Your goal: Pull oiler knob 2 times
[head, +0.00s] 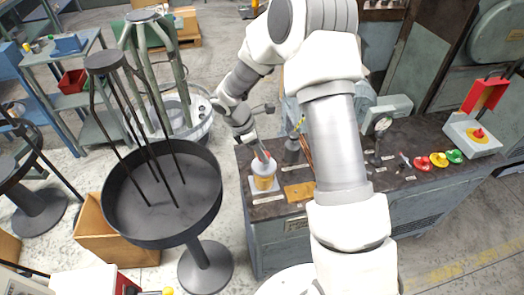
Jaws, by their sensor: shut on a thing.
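The oiler (264,183) is a small unit with an amber reservoir and a pale upper part. It stands upright on a light base at the left end of the dark bench top.
The bench (420,190) carries a dark bottle (292,150), a yellowish plate (299,192), a gauge on a stand (379,145), coloured buttons (438,160) and a box with a red lid (474,133). A dark round spool stand (165,215) stands close on the left.

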